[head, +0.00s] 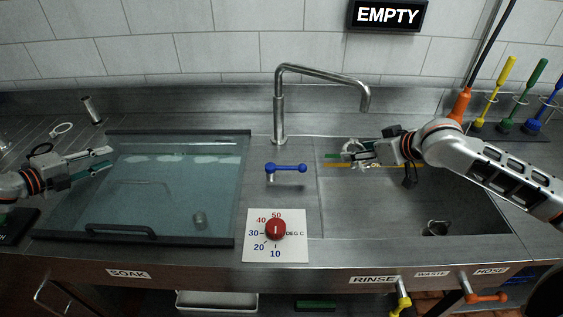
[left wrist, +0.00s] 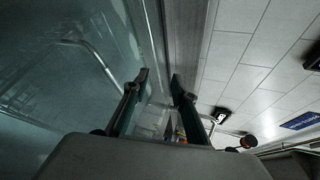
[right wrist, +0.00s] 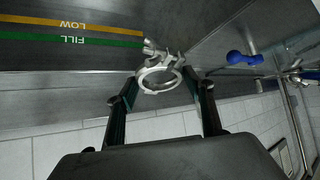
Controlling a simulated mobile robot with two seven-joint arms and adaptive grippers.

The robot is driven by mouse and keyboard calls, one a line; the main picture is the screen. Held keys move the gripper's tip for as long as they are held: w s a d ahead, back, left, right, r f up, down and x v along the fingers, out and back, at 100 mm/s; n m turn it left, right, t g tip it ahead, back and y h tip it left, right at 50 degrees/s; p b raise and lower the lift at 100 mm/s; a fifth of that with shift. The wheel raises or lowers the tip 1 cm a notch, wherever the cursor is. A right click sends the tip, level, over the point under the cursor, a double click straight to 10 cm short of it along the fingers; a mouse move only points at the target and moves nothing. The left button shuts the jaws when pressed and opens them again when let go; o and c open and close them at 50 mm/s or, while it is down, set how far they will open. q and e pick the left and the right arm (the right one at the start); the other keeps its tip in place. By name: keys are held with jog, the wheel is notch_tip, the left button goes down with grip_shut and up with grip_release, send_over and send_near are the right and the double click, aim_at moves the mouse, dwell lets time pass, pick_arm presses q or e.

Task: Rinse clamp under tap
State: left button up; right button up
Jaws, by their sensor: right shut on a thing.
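A silver ring-shaped clamp (right wrist: 160,76) is held between the fingers of my right gripper (right wrist: 162,90). In the head view the clamp (head: 352,149) is over the back left of the rinse basin (head: 400,210), left of my right gripper (head: 362,154). The curved metal tap (head: 325,72) stands behind the basins, its spout end above and near the clamp. No water shows from the spout. A blue lever handle (head: 286,168) sits in front of the tap base. My left gripper (head: 108,160) is open and empty over the left edge of the soak basin; its spread fingers show in the left wrist view (left wrist: 158,85).
The soak basin (head: 160,190) has a clear lid with a dark handle (head: 120,231). A red temperature dial (head: 275,229) sits between basins. Yellow and orange valve handles (head: 486,297) are at the front right. An EMPTY sign (head: 387,15) hangs behind. Coloured brushes (head: 505,75) stand at back right.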

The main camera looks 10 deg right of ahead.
pick_arm(q)
jog(key=d+r+m+g+h, duration=0.1)
jog(key=d+m, duration=0.1)
jog(key=d, duration=0.3)
jog(key=d+m+g+h, duration=0.1)
jog(key=d+m, duration=0.2)
jog(key=d, duration=0.3)
jog(key=s+d+r+m+g, duration=0.1)
jog(key=d+m+g, duration=0.1)
jog(key=d, duration=0.4)
jog(key=shift+d+r+m+h, duration=0.2)
jog(key=shift+r+m+h, duration=0.15)
jog(key=shift+m, duration=0.35)
jog(key=s+d+r+m+g, duration=0.25)
jog(key=d+m, duration=0.45)
jog(key=d, duration=0.5)
jog(key=m+g+y, duration=0.3)
jog(key=m+y, duration=0.3)
jog(key=m, duration=0.8)
send_near(281, 168)
jog(key=shift+y, duration=0.25)
jog(key=x, duration=0.2)
jog(key=d+x, duration=0.1)
jog(key=x, duration=0.5)
jog(key=shift+w+d+r, duration=0.1)
jog(key=shift+d+r, duration=0.1)
jog(key=shift+r, duration=0.15)
grip_shut()
